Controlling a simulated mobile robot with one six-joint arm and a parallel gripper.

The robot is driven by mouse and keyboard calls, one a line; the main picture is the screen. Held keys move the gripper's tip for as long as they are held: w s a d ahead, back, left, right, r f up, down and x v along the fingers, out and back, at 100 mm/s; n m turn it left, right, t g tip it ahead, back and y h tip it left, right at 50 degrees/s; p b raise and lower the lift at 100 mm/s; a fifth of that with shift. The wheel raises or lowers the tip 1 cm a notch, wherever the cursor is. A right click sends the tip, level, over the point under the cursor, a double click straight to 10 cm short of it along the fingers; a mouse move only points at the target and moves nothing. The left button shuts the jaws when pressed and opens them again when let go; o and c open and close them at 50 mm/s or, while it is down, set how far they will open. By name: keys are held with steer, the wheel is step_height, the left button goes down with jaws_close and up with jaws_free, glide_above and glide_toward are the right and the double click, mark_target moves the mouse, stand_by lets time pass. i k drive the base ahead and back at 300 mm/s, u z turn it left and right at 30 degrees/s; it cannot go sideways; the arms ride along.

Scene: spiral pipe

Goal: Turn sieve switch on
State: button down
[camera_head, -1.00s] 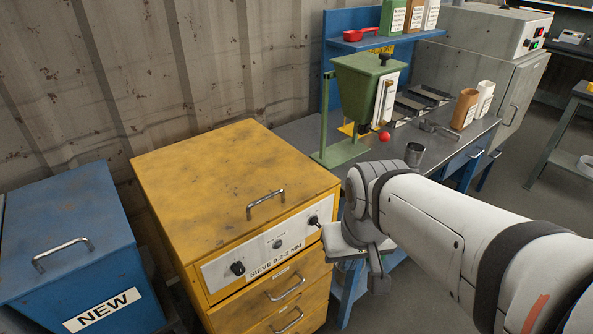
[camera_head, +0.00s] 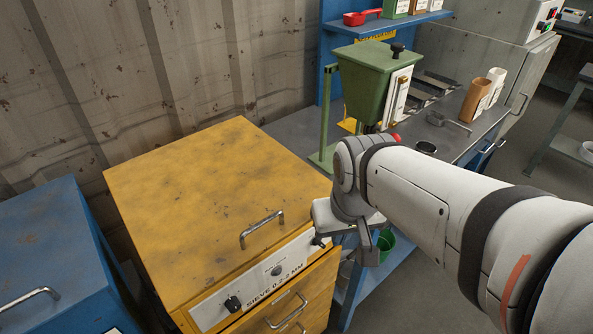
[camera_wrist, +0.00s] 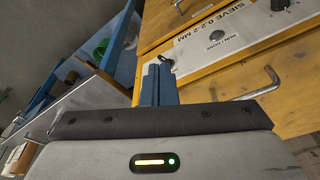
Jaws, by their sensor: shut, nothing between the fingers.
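The yellow sieve cabinet (camera_head: 215,200) stands in front of me, with a white panel labelled SIEVE 0.2-2 MM. The panel has a dark knob (camera_head: 233,303) at its left end, a small round indicator (camera_head: 277,270) in the middle and a dark switch knob (camera_head: 318,241) at its right end. My gripper (camera_head: 324,236) is at this right end. In the wrist view the blue fingers of my gripper (camera_wrist: 158,62) are shut and empty, right beside the right knob (camera_wrist: 169,64). I cannot tell whether they touch it. The knob's exact setting is unclear.
A metal lid handle (camera_head: 262,228) sticks up close to the panel. A drawer handle (camera_head: 287,311) lies below it. A workbench (camera_head: 290,127) with a green hopper (camera_head: 365,80) stands behind my arm. A blue bin (camera_head: 45,250) is on the left.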

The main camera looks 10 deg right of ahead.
mark_target(316, 242)
steer(key=z, duration=0.05)
steer(key=k, duration=1.65)
steer(key=u, duration=0.3)
steer(key=i, duration=1)
steer(key=u, duration=0.05)
